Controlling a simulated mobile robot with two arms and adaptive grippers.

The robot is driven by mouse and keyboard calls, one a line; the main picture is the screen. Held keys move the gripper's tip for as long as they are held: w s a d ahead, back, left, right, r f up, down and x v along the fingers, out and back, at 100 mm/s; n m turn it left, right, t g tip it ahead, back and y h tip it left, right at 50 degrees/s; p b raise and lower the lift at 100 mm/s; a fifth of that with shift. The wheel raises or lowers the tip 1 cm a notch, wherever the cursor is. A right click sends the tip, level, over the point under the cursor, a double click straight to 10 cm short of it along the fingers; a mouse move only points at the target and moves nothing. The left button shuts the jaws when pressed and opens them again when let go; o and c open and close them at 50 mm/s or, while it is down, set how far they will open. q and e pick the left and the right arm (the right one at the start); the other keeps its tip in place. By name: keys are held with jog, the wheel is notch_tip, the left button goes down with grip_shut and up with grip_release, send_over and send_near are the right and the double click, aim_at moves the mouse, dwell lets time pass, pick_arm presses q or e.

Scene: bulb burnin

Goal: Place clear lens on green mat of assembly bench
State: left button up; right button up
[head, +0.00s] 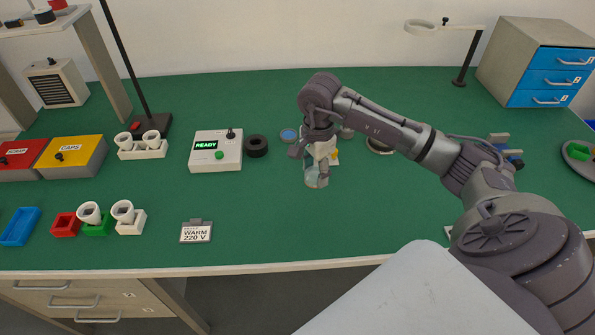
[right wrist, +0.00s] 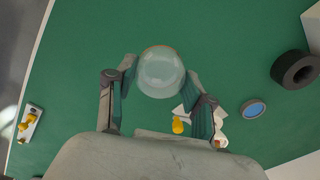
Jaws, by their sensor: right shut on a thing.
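The clear lens (head: 317,180) is a see-through, dome-like piece held at the tips of my right gripper (head: 317,165). In the right wrist view the lens (right wrist: 160,70) sits between the two fingers of the right gripper (right wrist: 164,84), over bare green surface. The green mat (head: 262,222) covers the bench top. The lens appears to be above the mat; whether it touches is hard to tell. My left gripper is not in view.
A tester box reading READY (head: 216,151) and a black ring (head: 256,146) stand left of the gripper. A blue disc (head: 289,135) and a yellow-and-white piece lie close behind it. A WARM 220 V sign (head: 196,232) stands front left. The mat's front middle is clear.

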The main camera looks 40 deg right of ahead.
send_over(292, 192)
notch_tip(292, 192, down, 3)
jog(key=shift+s+d+f+p, duration=0.1)
jog(key=shift+f+p, duration=0.1)
jog(key=shift+p, duration=0.25)
jog(key=shift+f, duration=0.5)
notch_tip(292, 192, down, 3)
jog(key=shift+f+p, duration=0.1)
jog(key=shift+p, duration=0.5)
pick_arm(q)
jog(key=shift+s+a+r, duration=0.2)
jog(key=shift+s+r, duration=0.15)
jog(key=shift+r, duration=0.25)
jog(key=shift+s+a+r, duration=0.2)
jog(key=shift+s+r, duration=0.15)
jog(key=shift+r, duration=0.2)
pick_arm(e)
jog(key=shift+f, duration=0.15)
jog(key=shift+f, duration=0.15)
jog(key=o, duration=0.8)
jog(key=shift+c, duration=0.2)
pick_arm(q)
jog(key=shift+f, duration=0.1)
